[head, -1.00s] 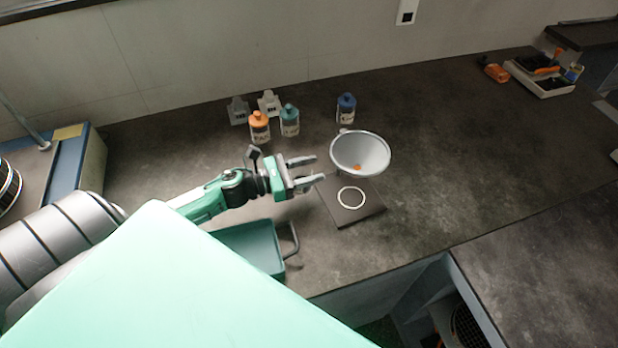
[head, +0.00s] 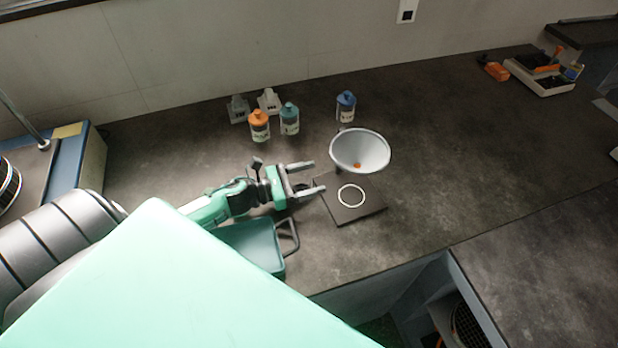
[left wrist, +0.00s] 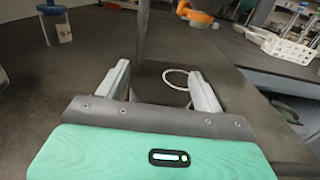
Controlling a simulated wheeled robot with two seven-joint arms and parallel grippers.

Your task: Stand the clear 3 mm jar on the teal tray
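No clear jar that I can pick out as the 3 mm one shows; the jar labels are too small to read. The teal tray (head: 255,243) lies at the counter's near left, partly hidden by my mint-coloured body, with a grey handle on its right. My left gripper (head: 317,177) is open and empty, just beyond the tray and left of a dark square plate with a white ring (head: 351,196). In the left wrist view, its spread fingers (left wrist: 162,86) point toward that plate and the ring (left wrist: 176,79). My right gripper is not in view.
A white funnel (head: 360,151) stands above the plate's far side.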

